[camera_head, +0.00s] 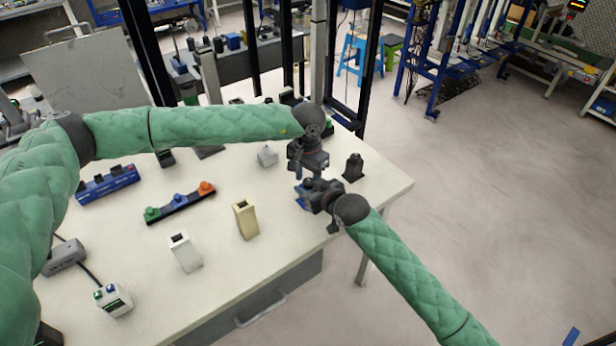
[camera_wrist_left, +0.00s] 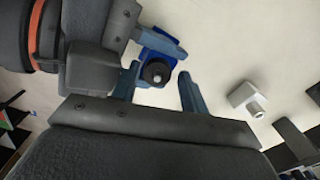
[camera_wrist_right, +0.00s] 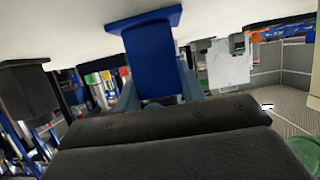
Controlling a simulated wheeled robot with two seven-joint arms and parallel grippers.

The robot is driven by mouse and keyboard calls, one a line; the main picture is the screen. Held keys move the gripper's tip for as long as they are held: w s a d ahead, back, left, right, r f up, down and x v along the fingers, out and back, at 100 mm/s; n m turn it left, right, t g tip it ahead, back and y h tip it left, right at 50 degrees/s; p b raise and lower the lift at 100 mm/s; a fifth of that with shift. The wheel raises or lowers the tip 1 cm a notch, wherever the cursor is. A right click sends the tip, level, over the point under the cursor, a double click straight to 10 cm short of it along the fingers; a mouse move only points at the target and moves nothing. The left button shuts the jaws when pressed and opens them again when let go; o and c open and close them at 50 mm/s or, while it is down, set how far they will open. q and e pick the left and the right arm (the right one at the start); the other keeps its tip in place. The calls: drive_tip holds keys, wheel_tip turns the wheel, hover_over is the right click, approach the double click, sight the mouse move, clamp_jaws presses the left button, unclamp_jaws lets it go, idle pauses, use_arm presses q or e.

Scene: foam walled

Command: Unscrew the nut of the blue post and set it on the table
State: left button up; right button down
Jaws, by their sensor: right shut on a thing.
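The blue post (camera_wrist_right: 150,60) stands on the white table, with its base plate on the tabletop. In the left wrist view a black round nut (camera_wrist_left: 157,72) sits on its top, with a pale bolt tip in the middle. My right gripper (camera_head: 306,194) is shut on the post from the side. My left gripper (camera_wrist_left: 158,85) is open, its fingers apart and empty, with the nut near the gap between their tips. In the head view my left gripper (camera_head: 308,168) hangs just behind my right one, and the nut is hidden.
A black post (camera_head: 353,168) and a grey block with a bolt (camera_head: 267,156) stand nearby. A beige block (camera_head: 245,220), a white block (camera_head: 184,253), a strip with coloured knobs (camera_head: 180,206) and a blue rack (camera_head: 107,184) stand left. The tabletop between them is clear.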

use_arm(q)
drive_tip(key=shift+s+d, duration=0.15)
drive_tip(key=shift+d, duration=0.05)
drive_tip(key=shift+r, duration=2.35)
use_arm(e)
drive_tip(key=c, duration=0.8)
unclamp_jaws()
drive_tip(key=shift+o, duration=0.2)
use_arm(q)
drive_tip(key=shift+f, duration=0.15)
use_arm(e)
drive_tip(key=shift+s, duration=0.1)
